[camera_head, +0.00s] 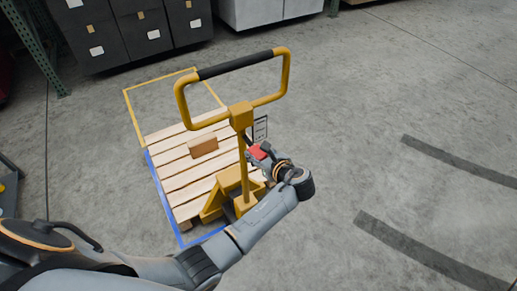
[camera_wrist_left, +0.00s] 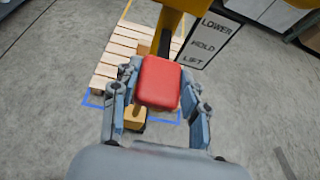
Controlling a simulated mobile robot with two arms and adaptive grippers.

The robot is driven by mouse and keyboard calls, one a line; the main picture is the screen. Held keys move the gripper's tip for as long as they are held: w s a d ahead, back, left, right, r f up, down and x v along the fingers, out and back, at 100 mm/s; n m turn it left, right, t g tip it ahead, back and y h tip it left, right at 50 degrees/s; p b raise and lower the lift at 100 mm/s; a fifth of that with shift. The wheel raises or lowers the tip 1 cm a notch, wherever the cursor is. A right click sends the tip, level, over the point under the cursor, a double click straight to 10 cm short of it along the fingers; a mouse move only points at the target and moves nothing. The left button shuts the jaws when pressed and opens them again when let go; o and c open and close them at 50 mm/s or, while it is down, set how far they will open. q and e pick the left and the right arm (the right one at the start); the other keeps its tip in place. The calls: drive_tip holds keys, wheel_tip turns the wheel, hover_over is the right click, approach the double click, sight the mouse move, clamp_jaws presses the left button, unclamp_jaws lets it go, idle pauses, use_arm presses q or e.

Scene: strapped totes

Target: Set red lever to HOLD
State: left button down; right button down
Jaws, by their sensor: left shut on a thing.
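The red lever (camera_head: 258,151) is on the yellow pallet jack (camera_head: 241,116), just below the head of its looped handle. In the left wrist view its red knob (camera_wrist_left: 159,82) sits between the two fingers of my left gripper (camera_wrist_left: 157,98), which is shut on it. My left gripper (camera_head: 264,157) also shows in the head view, reaching the lever from the lower right. A white label (camera_wrist_left: 208,40) reads LOWER, HOLD, LIFT from top to bottom. The knob appears nearest the LIFT word in the picture; its exact setting cannot be told. My right gripper is not in view.
The jack stands at a wooden pallet (camera_head: 176,171) with a small brown box (camera_head: 203,145) on it. Yellow and blue floor lines (camera_head: 163,201) edge the pallet. Dark bins (camera_head: 130,32) stand at the back left.

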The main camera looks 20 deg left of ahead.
use_arm(q)
drive_tip(key=shift+r, duration=0.1)
drive_tip(key=c, duration=0.7)
unclamp_jaws()
drive_tip(key=v, duration=0.7)
drive_tip(key=shift+s+d, duration=0.15)
